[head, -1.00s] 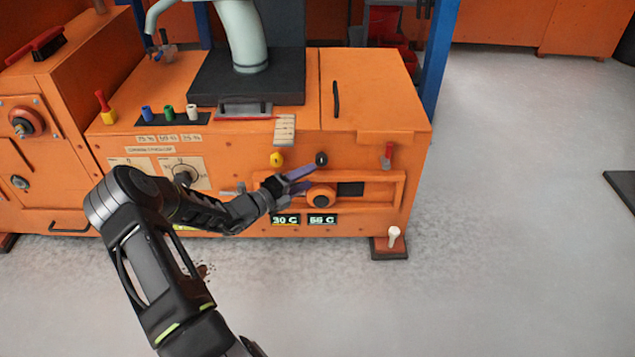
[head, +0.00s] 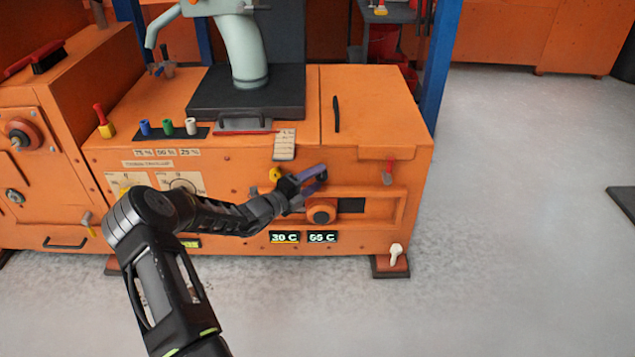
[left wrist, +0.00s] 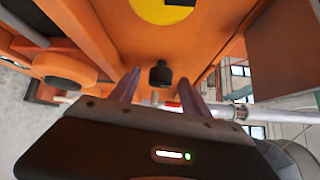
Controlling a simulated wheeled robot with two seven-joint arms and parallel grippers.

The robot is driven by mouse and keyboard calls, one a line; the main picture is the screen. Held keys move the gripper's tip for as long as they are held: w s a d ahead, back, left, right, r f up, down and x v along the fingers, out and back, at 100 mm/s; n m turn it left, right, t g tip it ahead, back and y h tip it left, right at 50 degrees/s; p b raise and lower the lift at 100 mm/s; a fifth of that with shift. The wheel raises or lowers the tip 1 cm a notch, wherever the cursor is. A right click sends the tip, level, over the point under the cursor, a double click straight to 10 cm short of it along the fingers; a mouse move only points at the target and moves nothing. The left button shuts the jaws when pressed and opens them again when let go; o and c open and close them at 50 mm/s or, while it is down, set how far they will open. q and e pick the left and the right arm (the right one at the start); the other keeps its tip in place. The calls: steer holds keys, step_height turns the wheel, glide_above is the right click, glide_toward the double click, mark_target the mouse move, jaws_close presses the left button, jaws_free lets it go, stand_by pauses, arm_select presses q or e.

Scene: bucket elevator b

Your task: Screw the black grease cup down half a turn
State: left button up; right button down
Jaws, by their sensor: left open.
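The black grease cup (head: 321,175) sticks out of the front of the orange machine, partly hidden by my fingers in the head view. In the left wrist view the black grease cup (left wrist: 160,74) shows as a small dark knob between my two fingertips. My left gripper (head: 316,173) is open, with its purple fingers pointing at the cup. In the left wrist view the left gripper (left wrist: 159,78) has one finger on either side of the cup, with visible gaps. How deep the cup sits between the fingers is hard to tell. My right gripper is not in view.
A yellow cup (head: 275,174) sits just left of the black one, close to my wrist. A round orange knob (head: 321,211) lies below, and a red-handled lever (head: 388,172) to the right.

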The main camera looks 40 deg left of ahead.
arm_select(q)
steer(key=shift+w, duration=0.6)
steer(key=shift+d, duration=0.1)
jaws_close()
